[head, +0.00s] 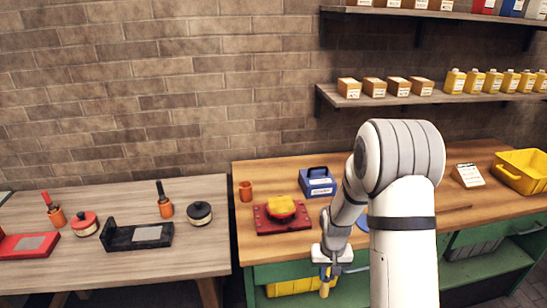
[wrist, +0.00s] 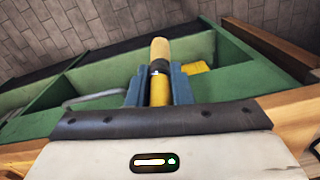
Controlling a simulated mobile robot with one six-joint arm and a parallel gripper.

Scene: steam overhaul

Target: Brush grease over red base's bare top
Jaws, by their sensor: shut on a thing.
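A red flat base (head: 28,245) with a grey panel on top lies at the left end of the left bench. Another red plate (head: 265,226), with bolts at its edges and a yellow lump (head: 282,207) on it, lies on the right bench. My gripper (head: 328,272) is to the right of and below that plate in the head view, in front of the bench. It is shut on a yellow-handled tool; in the wrist view the tool (wrist: 160,70) stands between the blue jaws (wrist: 158,90), with a dark band and a pale yellow end. I cannot see bristles or grease on it.
A blue box (head: 317,184) and an orange cup (head: 246,191) stand on the right bench. A gap separates the benches.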

